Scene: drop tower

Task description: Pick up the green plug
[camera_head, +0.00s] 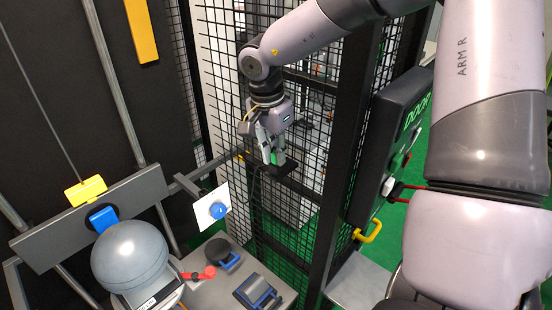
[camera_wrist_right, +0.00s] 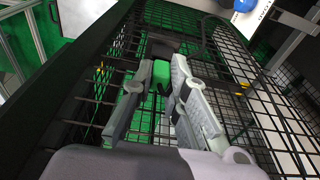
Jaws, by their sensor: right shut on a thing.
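The green plug (camera_head: 275,158) is a small bright green block between the fingers of my right gripper (camera_head: 271,155), in front of the black mesh fence. In the right wrist view the plug (camera_wrist_right: 161,77) sits between the two grey fingertips of the right gripper (camera_wrist_right: 164,78), which is shut on it. A dark piece (camera_head: 281,171) lies right at the plug's lower end; I cannot tell whether the plug is seated in it. The fingers hide part of the plug. My left gripper is not in view.
A black mesh fence (camera_head: 222,70) stands close behind the gripper. A black DOOR box (camera_head: 385,140) with a yellow handle (camera_head: 370,232) is to the right. At lower left are a grey sphere (camera_head: 130,252), a white plate with a blue knob (camera_head: 217,210) and a bench (camera_head: 213,292).

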